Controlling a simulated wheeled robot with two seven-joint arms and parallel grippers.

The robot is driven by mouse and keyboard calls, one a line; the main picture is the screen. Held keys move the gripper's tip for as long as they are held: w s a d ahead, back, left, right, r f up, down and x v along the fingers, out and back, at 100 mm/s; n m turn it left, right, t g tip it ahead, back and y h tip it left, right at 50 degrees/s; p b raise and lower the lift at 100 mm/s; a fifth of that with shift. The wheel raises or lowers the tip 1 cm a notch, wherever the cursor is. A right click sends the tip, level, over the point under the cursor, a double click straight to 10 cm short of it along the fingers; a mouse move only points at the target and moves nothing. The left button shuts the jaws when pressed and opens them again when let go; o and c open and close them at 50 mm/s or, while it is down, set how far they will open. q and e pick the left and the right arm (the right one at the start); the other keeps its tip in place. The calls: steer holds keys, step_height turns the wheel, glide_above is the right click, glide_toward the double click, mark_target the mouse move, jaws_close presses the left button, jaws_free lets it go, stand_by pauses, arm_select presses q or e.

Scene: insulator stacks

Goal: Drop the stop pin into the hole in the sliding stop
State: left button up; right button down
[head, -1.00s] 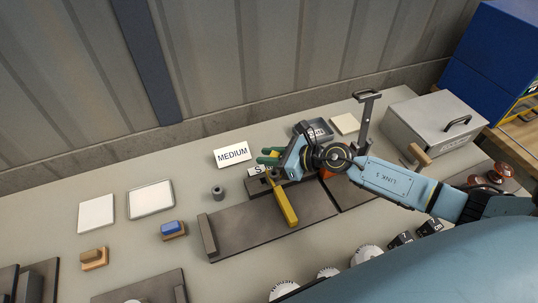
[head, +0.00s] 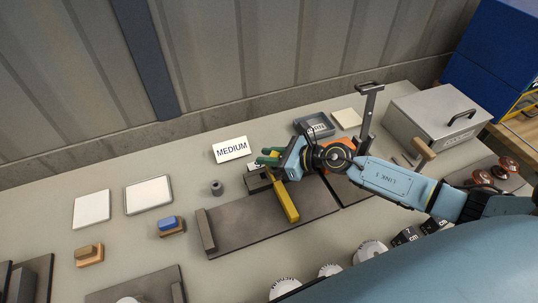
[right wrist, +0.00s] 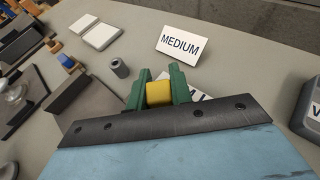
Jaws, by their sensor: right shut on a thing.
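My right gripper (head: 269,159) has green fingers shut on a small yellow piece, which I take to be the head of the stop pin (right wrist: 159,93). The rest of the pin is hidden in both views. The gripper is over the back edge of a dark base plate (head: 237,232). A dark block (head: 258,184), which looks like the sliding stop, sits just below the gripper on the plate. A long yellow bar (head: 286,205) slants forward beside it. The hole is hidden, so I cannot tell whether the pin is in it. My left gripper is not in view.
A white MEDIUM card (head: 231,149) stands behind the gripper, and a grey cylinder (head: 217,188) stands to its left. A tall dark stand (head: 369,112) and a grey lidded box (head: 436,123) are to the right. The table at the left back is clear around two pale pads.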

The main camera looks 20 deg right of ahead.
steer(key=shift+f+b, duration=1)
steer(key=shift+f, duration=0.1)
steer(key=c, duration=1.2)
jaws_free()
steer(key=shift+o, duration=0.2)
steer(key=b+v, duration=0.2)
steer(key=v, duration=1.1)
steer(key=shift+s+d+r, duration=0.1)
steer(key=shift+s+d, duration=0.05)
